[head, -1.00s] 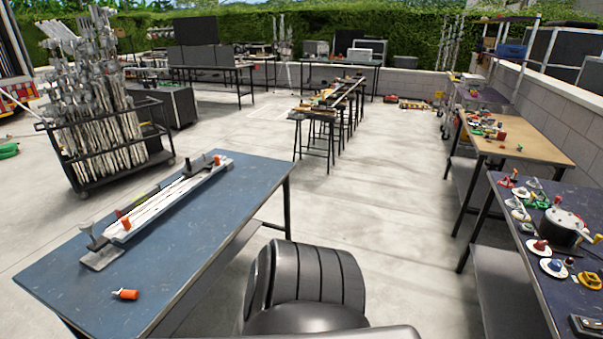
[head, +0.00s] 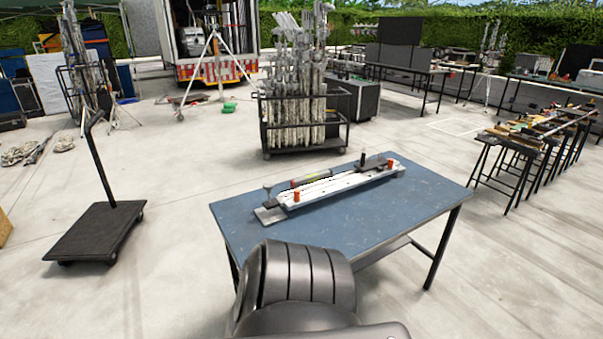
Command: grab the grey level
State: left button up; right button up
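A blue-topped table (head: 400,220) stands in front of me in the head view. A short grey bar with a small yellow-green patch (head: 311,179) lies on it, behind a long whitish slotted piece (head: 340,184); it looks like the grey level, but it is small and partly hidden. The whitish piece carries orange knobs (head: 296,195) near both ends. Neither of my grippers is in view, so nothing shows near the level. My own dark rounded part covers the table's near left edge.
A black cart of metal stands (head: 303,125) is behind the table. A flat black trolley with an upright handle (head: 95,230) stands at left. A row of dark trestles (head: 530,150) with tools is at right. The concrete floor between them is open.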

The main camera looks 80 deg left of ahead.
aim_at(308, 179)
jog(key=i, duration=0.85)
jog(key=u, duration=2.6)
